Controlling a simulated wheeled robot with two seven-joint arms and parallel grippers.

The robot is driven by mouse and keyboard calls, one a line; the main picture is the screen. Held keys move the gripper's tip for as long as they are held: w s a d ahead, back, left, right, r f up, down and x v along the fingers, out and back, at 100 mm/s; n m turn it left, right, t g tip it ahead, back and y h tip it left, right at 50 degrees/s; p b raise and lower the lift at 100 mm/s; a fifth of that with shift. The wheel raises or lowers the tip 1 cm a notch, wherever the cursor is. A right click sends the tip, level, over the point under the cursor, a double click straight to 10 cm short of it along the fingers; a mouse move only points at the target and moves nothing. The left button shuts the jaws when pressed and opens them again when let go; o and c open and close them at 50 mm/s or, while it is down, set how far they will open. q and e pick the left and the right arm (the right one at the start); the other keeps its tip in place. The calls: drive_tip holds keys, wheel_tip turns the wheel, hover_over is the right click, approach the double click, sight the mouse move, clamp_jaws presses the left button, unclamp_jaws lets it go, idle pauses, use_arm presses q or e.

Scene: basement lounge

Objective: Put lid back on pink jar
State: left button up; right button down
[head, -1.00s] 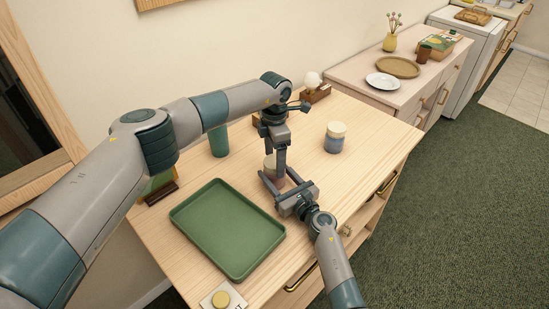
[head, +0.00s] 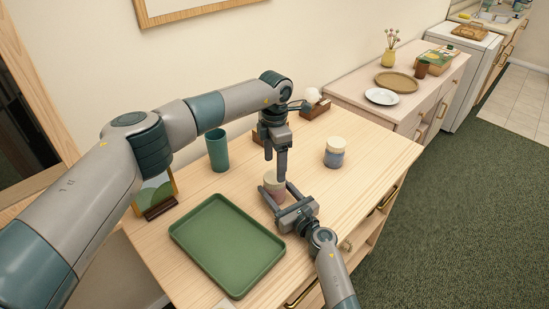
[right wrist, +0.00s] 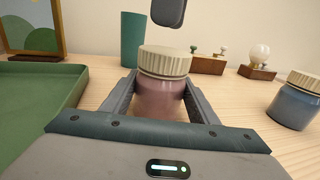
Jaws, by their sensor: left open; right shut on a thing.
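The pink jar (head: 272,190) stands on the wooden cabinet top. Its cream ribbed lid (right wrist: 166,61) sits level on its mouth in the right wrist view. My right gripper (head: 276,192) is shut around the jar's body, a finger on each side; the jar also shows between the fingers in the right wrist view (right wrist: 160,99). My left gripper (head: 275,167) is open and points down above the jar. One dark fingertip of it (right wrist: 168,12) shows above the lid in the right wrist view, with a gap between them.
A blue jar with a cream lid (head: 334,154) stands to the right. A green tray (head: 227,245) lies to the left. A teal cup (head: 217,150), a picture frame (head: 154,196) and small wooden stands (right wrist: 207,65) are farther back.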

sight(275, 176)
use_arm(q)
drive_tip(key=n, duration=0.1)
drive_tip(key=r+n, duration=0.1)
drive_tip(key=n, duration=0.1)
drive_tip(key=r+n, duration=0.1)
drive_tip(key=n, duration=0.1)
drive_tip(key=shift+d, duration=0.2)
drive_tip(key=n, duration=0.2)
drive_tip(key=r+n, duration=0.1)
drive_tip(key=n, duration=0.1)
drive_tip(key=shift+a+r, duration=0.15)
drive_tip(key=shift+a, duration=0.05)
drive_tip(key=shift+f, duration=4)
drive_tip(key=c, duration=1.1)
